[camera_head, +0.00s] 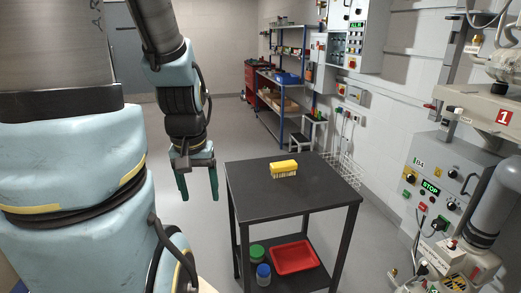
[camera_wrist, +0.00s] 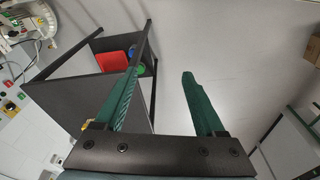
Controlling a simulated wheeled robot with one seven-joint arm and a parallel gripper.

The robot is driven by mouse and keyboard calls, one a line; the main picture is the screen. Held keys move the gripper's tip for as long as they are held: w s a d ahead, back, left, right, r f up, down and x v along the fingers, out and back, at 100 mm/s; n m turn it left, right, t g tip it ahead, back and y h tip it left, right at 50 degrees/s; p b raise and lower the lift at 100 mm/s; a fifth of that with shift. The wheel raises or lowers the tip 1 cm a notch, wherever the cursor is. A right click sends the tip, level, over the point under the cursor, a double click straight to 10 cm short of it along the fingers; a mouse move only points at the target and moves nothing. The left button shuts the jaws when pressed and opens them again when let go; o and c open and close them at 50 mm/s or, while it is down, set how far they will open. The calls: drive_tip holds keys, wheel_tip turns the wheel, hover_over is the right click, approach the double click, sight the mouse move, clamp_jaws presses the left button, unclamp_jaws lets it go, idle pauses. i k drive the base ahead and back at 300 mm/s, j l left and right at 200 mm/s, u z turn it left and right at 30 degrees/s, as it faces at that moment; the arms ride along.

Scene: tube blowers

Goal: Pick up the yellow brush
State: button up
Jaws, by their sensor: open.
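The yellow brush (camera_head: 283,168) lies on the dark top of a small black table (camera_head: 258,203) in the head view. Its yellow back is up and pale bristles show below. My gripper (camera_head: 198,198) hangs fingers-down to the left of the table, apart from the brush. Its two green fingers are spread, with nothing between them. The wrist view also shows the open fingers (camera_wrist: 160,76), with floor beyond the gap. A small yellow patch shows there beside the base of the left finger; I cannot tell if it is the brush.
The table's lower shelf holds a red tray (camera_head: 294,258), a green-lidded jar (camera_head: 257,252) and a blue-lidded jar (camera_head: 263,273). Wall machines with a control panel (camera_head: 438,190) stand on the right. Shelves (camera_head: 283,90) stand at the back. Floor left of the table is clear.

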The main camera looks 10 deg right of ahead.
sight(288, 168)
drive_tip(key=i+j, duration=0.3)
drive_tip(key=i, duration=0.15)
drive_tip(key=i+j, duration=0.3)
drive_tip(key=i, duration=0.15)
drive_tip(key=i+j, duration=0.3)
drive_tip(key=i, duration=0.15)
drive_tip(key=i+j+z, duration=0.2)
drive_tip(key=z, duration=0.15)
drive_tip(key=i+j+z, duration=0.55)
drive_tip(key=z, duration=0.15)
drive_tip(key=i+z, duration=0.35)
drive_tip(key=i+l, duration=0.05)
drive_tip(key=i, duration=0.05)
